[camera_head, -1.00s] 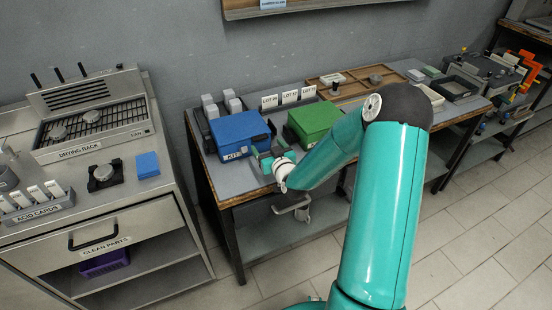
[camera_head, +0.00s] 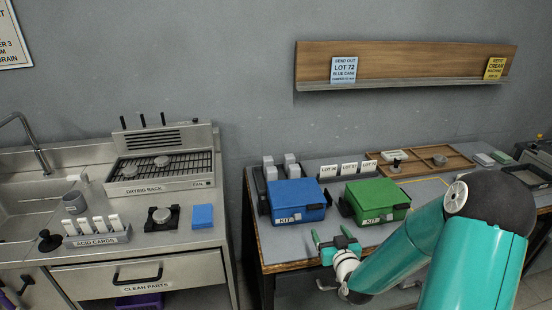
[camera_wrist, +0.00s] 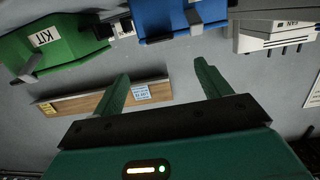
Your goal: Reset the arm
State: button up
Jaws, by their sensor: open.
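My gripper (camera_head: 332,241) is open and empty, at the front edge of the workbench (camera_head: 283,250), in front of the blue kit box and the green kit box. In the wrist view, its two green fingers (camera_wrist: 163,88) stand wide apart with nothing between them. My teal arm reaches in from the lower right of the head view. The blue kit box (camera_head: 297,199) and the green kit box (camera_head: 374,201) sit closed on the bench. In the upside-down wrist view, the green box (camera_wrist: 45,47) is at top left and the blue box (camera_wrist: 180,20) at top middle.
A steel counter at left holds a drying rack (camera_head: 160,173), acid cards (camera_head: 96,230) and a blue block (camera_head: 202,216). Lot cards and a wooden tray (camera_head: 440,162) stand behind the boxes. A wall shelf (camera_head: 400,62) hangs above. A gap separates counter and bench.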

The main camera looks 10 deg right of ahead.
jog(key=s+a+r+n+g+h, duration=0.1)
jog(key=s+a+r+g, duration=0.35)
jog(key=s+r, duration=0.4)
jog(key=s+a+r+g, duration=0.45)
jog(key=s+r, duration=0.25)
jog(key=r, duration=0.2)
jog(key=s+a+r+g, duration=0.1)
jog(key=s+a, duration=0.1)
jog(key=s, duration=0.4)
jog(key=s+a+r+y, duration=0.1)
jog(key=s+a+r, duration=0.1)
jog(key=s, duration=0.3)
jog(key=shift+s+a+r+m+g+y, duration=0.3)
jog(key=shift+s+a+g, duration=0.05)
jog(key=shift+s+g, duration=0.05)
